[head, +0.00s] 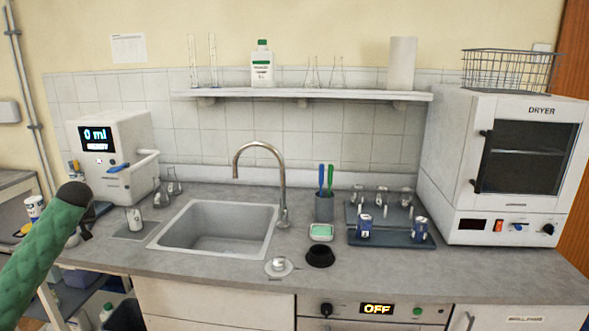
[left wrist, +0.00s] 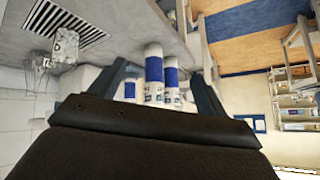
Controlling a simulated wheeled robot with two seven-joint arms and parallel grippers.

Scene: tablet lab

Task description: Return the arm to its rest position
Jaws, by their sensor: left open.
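My left arm, in a green quilted sleeve, comes in from the left edge of the head view. Its dark wrist and left gripper (head: 88,222) are at the left end of the counter, in front of the white dispenser. The gripper is mostly hidden behind the wrist there. In the left wrist view the two dark fingers of the left gripper (left wrist: 163,78) stand wide apart. Blue-and-white containers (left wrist: 153,72) show between the fingers in the picture; how far beyond them they are, I cannot tell. Nothing is seen held. My right gripper is in neither view.
The white dispenser (head: 119,158) reading "0 ml" stands close to my left wrist. The sink (head: 215,235) with its tall tap (head: 281,190) is right of it. A dark tray (head: 392,241) and the dryer (head: 505,165) are further right. The front counter strip is mostly clear.

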